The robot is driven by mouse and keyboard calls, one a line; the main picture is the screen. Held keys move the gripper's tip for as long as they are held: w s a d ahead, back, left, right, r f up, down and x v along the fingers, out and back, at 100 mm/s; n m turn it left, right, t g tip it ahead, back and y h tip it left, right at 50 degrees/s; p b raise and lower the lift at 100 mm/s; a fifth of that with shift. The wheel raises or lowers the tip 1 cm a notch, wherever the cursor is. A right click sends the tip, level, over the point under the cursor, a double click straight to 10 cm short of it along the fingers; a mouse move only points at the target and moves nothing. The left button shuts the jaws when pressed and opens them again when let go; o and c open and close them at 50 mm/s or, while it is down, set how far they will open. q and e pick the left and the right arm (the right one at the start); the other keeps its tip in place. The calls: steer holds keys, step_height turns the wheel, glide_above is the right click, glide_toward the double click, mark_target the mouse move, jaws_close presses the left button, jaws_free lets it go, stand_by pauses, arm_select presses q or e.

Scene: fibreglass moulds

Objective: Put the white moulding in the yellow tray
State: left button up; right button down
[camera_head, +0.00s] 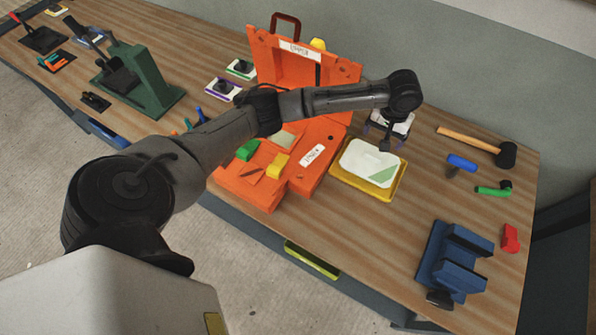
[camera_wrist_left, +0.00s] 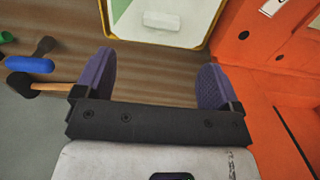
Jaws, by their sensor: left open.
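The white moulding (camera_head: 368,160) lies flat inside the yellow tray (camera_head: 350,182), with a green corner area at its lower right. In the left wrist view, a white piece with green beside it (camera_wrist_left: 165,22) shows within the yellow rim (camera_wrist_left: 150,45) at the top. My left gripper (camera_head: 385,140) is at the tray's far side, just above or beyond its back edge; the height is hard to tell. Its purple fingers (camera_wrist_left: 153,80) are spread with nothing between them. My right gripper is not in view.
A hammer (camera_head: 480,142), a blue-handled tool (camera_head: 461,162), a green-handled tool (camera_head: 493,189), a red item (camera_head: 510,238) and a blue vise (camera_head: 455,262) are at the right. Bare wood lies in front of the tray.

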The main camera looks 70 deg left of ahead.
arm_select(q)
steer(key=s+d+f+m, duration=0.2)
steer(key=s+d+f, duration=0.2)
steer(key=s+d, duration=0.1)
steer(key=s+d+f+m+t+h, duration=0.1)
steer(key=s+d+f+m, duration=0.2)
steer(key=s+d+f, duration=0.2)
steer(key=s+d+f+m, duration=0.2)
steer(key=s+d+f, duration=0.2)
steer(key=s+d, duration=0.2)
steer(key=shift+s+d+f+h, duration=0.15)
steer(key=shift+s+d+h, duration=0.05)
steer(key=shift+s+h, duration=0.2)
steer(key=shift+m+t, duration=0.8)
steer(key=s, duration=0.6)
steer(key=s+d, duration=0.1)
steer(key=s, duration=0.2)
steer(key=shift+s+d+f, duration=0.1)
steer(key=shift+s+f, duration=0.1)
steer(key=shift+s, duration=0.1)
steer(key=s+a+r+y, duration=0.1)
steer(key=s+a+r, duration=0.1)
steer(key=s, duration=0.7)
steer(key=shift+a+r+t, duration=0.2)
steer(key=shift+a+t, duration=0.2)
steer(key=shift+a, duration=0.4)
steer(key=shift+r, duration=0.1)
